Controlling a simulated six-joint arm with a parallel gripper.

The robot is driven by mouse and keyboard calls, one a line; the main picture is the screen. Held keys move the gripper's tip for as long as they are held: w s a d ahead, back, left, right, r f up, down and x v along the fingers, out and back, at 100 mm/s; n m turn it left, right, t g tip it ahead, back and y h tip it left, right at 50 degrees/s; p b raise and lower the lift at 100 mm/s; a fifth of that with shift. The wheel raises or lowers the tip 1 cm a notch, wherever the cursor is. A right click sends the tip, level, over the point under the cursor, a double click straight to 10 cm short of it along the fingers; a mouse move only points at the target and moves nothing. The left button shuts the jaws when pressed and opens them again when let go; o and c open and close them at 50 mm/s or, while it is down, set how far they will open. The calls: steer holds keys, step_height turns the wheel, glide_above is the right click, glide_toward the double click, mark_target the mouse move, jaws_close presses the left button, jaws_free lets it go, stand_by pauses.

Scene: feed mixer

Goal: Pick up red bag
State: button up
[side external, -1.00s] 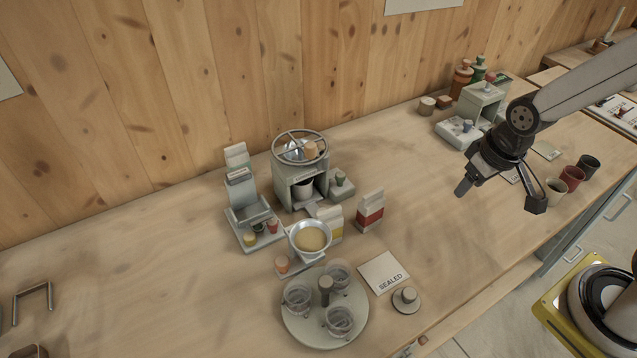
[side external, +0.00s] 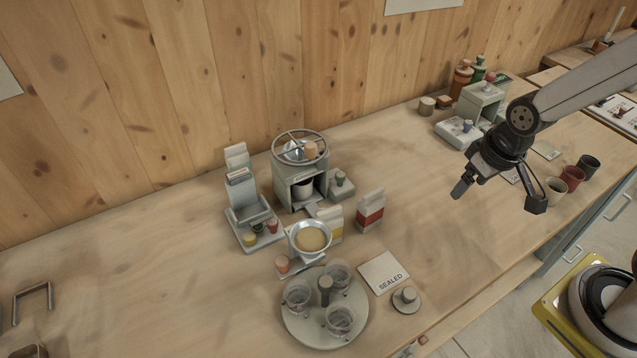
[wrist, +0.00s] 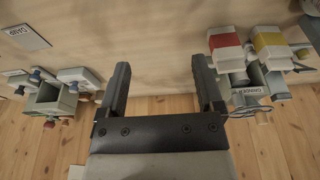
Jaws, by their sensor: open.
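The red bag (side external: 370,211) is a white carton-like bag with a red band. It stands upright on the bench, right of the grinder-like machine and beside a similar bag with a yellow band (side external: 335,222). In the wrist view the red bag (wrist: 225,42) is at the upper right, outside the fingers, with the yellow-banded bag (wrist: 270,42) further right. My gripper (side external: 499,201) is above the bench to the right of the red bag, clearly apart from it. The wrist view shows its two fingers (wrist: 158,78) spread, with nothing between them.
A grey machine with a wheel on top (side external: 300,172) stands behind the bags. A pan of yellowish feed (side external: 311,237), a round tray with clear cups (side external: 297,325) and a SEALED card (side external: 384,272) are nearby. Cups (side external: 571,178) stand at the right. The bench between gripper and bag is clear.

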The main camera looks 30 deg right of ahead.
steer(key=m+g+y, duration=0.4)
steer(key=m+y, duration=0.9)
steer(key=m, duration=0.3)
glide_toward(384, 199)
steer(key=x, duration=0.2)
steer(key=f+x, duration=0.1)
steer(key=x, duration=0.2)
steer(key=shift+w+d, duration=0.25)
steer(key=shift+w+m+y, duration=0.3)
steer(key=shift+w+m, duration=0.2)
steer(key=shift+m, duration=0.1)
steer(key=shift+a+f, duration=0.1)
steer(key=shift+x, duration=1.2)
steer(key=shift+a, duration=0.1)
